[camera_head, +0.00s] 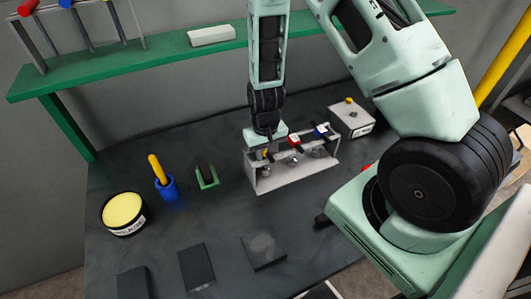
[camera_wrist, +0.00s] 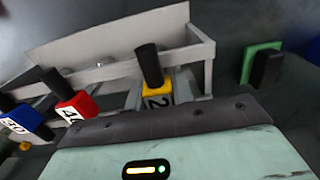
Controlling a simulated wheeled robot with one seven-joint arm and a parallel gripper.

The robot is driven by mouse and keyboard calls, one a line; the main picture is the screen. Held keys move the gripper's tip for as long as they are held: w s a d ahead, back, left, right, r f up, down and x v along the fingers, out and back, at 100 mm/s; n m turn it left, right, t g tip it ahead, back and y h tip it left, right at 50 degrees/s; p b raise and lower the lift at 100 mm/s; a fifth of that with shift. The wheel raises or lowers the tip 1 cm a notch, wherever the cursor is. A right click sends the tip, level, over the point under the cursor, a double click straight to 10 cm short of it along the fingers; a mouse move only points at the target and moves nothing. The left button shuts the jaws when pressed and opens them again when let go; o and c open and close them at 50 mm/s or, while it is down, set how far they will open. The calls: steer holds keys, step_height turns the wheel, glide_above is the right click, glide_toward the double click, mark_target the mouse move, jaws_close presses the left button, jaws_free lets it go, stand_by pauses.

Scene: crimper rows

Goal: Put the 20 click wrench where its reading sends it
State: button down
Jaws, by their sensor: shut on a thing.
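The yellow wrench (camera_wrist: 157,96) with a black handle shows in the wrist view; its label shows a 2 and the rest is cut off. It is at the end of the pale rack (camera_head: 265,186), and I cannot tell whether it is lifted off it. My gripper (camera_head: 266,146) comes down from above at the rack's left end and is shut on the yellow wrench; the fingertips are mostly hidden. A red wrench (camera_wrist: 76,105), its label starting with 4, and a blue wrench (camera_wrist: 22,120), its number hard to read, sit beside it in the rack.
A labelled grey box (camera_head: 350,119) with a yellow knob stands right of the rack. To the left are a green stand (camera_head: 207,184), a blue holder (camera_head: 166,190) and a yellow-topped black tub (camera_head: 122,213). Dark pads (camera_head: 263,249) lie in front. A green shelf (camera_head: 150,60) runs behind.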

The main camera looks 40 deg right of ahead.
steer(key=shift+f, duration=0.15)
steer(key=shift+f, duration=0.2)
steer(key=c, duration=1.2)
jaws_free()
steer(key=shift+r, duration=0.1)
